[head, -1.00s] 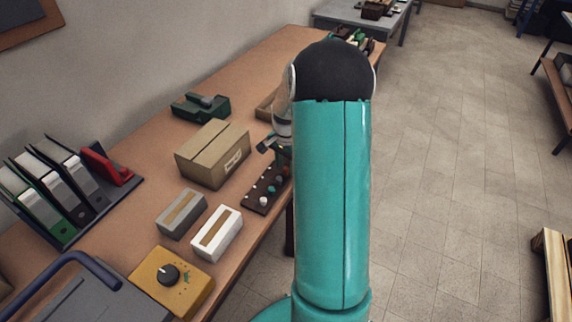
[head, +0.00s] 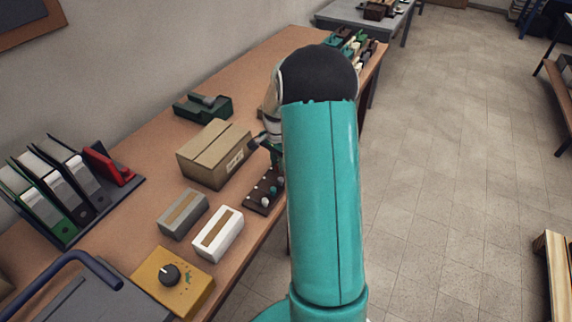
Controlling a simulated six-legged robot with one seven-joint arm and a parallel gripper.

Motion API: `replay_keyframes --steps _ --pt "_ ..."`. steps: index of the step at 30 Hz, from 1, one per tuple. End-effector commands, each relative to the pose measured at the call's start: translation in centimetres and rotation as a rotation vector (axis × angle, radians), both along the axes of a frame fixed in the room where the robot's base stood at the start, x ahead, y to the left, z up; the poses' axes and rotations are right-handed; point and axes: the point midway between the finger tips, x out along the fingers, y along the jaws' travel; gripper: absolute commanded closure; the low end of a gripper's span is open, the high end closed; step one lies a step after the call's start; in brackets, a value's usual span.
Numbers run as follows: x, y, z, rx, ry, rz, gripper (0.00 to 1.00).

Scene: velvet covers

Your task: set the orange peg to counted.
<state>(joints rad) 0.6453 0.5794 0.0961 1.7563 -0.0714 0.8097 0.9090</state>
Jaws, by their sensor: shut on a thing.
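A dark brown peg board (head: 256,206) lies near the front edge of the table, partly covered by my arm. White pegs (head: 265,202) and a teal peg (head: 274,190) show on its near part. My gripper (head: 277,160) points down over the board's far part, its tips close to the board and partly behind my arm. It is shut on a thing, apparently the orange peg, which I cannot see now. The position marked counted cannot be made out.
A cardboard box (head: 212,160) stands just left of the board. A grey box (head: 182,216) and a white box (head: 218,236) lie nearer, with a yellow dial box (head: 185,290) in front. A green tape dispenser (head: 203,107) sits behind. Binders (head: 55,190) stand at left.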

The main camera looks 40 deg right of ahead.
Motion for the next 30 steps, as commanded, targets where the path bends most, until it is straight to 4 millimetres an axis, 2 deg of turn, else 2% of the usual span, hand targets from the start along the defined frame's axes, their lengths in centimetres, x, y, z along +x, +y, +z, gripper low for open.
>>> replay_keyframes --steps 3,11,12,15,25,30 --pt "0.9 0.3 0.0 -0.002 -0.001 0.001 1.0" --pt "0.9 0.3 0.1 -0.002 -0.001 0.0 1.0" --pt "0.9 0.3 0.1 -0.002 -0.001 0.0 0.74" --pt "0.9 0.3 0.1 -0.002 -0.001 0.0 0.59" --pt "0.9 0.3 0.4 -0.002 -0.001 0.0 0.59" --pt "0.9 0.3 2.6 -0.004 -0.004 0.0 0.59"
